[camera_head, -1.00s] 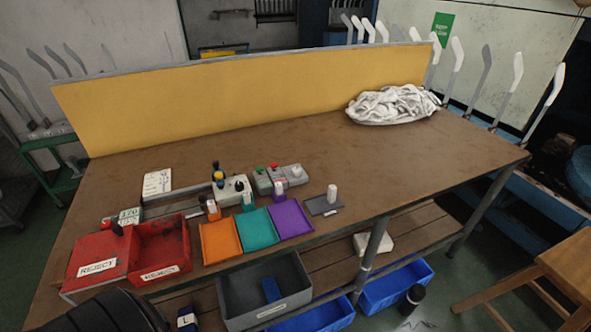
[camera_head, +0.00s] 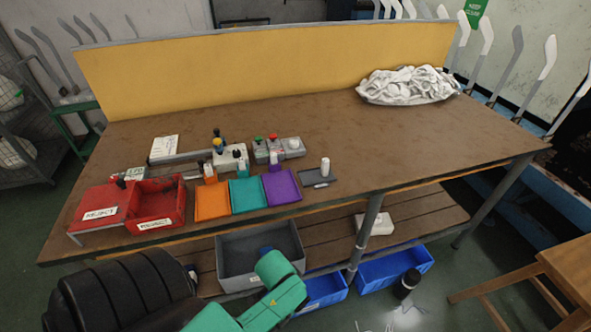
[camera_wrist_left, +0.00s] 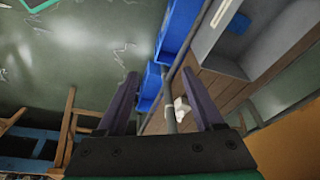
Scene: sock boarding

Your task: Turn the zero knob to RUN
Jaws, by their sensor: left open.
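On the table, a pale box with dark and yellow knobs (camera_head: 231,158) stands left of a grey control box (camera_head: 279,150) with a green button, a red button and a whitish knob. Which knob is the zero knob, and any lettering such as RUN, are too small to tell. My left arm, black and green, shows at the bottom of the head view, in front of the table and well short of both boxes. In the left wrist view, my left gripper (camera_wrist_left: 160,74) has its two purple fingers apart with nothing between them. My right gripper is not in view.
A grey bin (camera_head: 262,252) and blue bins (camera_head: 395,266) sit below. A white cloth pile (camera_head: 408,86) lies at the back right. The table's right half is mostly clear.

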